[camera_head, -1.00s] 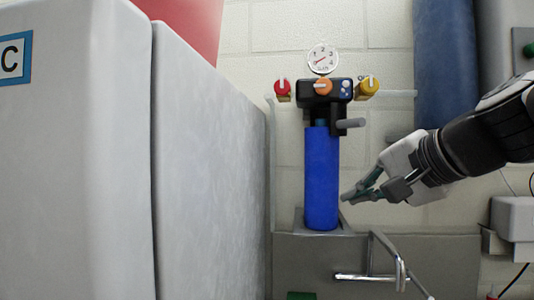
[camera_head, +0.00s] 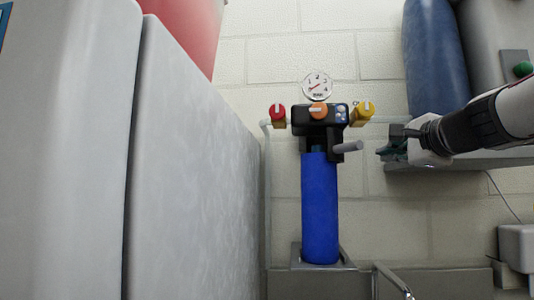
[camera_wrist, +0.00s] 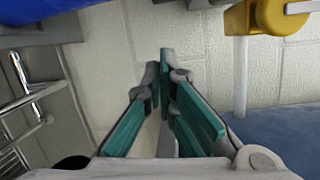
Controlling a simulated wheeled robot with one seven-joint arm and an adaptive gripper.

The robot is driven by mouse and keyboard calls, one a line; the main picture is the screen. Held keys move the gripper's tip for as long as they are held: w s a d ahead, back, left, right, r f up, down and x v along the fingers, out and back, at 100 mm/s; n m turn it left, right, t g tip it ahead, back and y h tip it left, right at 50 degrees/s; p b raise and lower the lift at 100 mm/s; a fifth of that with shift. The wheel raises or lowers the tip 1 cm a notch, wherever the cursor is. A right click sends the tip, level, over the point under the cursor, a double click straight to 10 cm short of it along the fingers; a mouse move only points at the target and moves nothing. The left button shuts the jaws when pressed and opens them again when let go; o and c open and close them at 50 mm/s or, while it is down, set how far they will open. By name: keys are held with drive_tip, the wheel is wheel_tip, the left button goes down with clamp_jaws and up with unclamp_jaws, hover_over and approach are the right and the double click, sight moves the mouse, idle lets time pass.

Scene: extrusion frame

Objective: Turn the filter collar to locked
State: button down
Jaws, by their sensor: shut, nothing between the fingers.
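The filter is a blue upright cylinder (camera_head: 320,210) under a black head (camera_head: 318,118). A black collar (camera_head: 320,150) sits between them, and a grey bar handle (camera_head: 347,147) sticks out from it to the right. My gripper (camera_head: 382,151) is right of the handle tip, apart from it, at about the same height in the picture. The wrist view shows its green-padded fingers (camera_wrist: 165,62) shut with nothing held. A blue edge of the cylinder (camera_wrist: 16,45) shows at the upper left there. Collar markings are too small to read.
A red knob (camera_head: 277,113), an orange knob (camera_head: 318,110) and a yellow knob (camera_head: 364,110) flank the head, below a round gauge (camera_head: 317,86). A tall grey cabinet (camera_head: 190,160) stands close on the left. A blue tank (camera_head: 434,60) is at upper right.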

drive_tip(key=shift+s+a+r+p, duration=0.2)
drive_tip(key=shift+a+p, duration=0.1)
drive_tip(key=shift+a, duration=0.65)
drive_tip(key=shift+s+a+r+p, duration=0.15)
drive_tip(key=shift+a+p, duration=0.1)
drive_tip(key=shift+a, duration=0.7)
drive_tip(key=shift+a, duration=0.1)
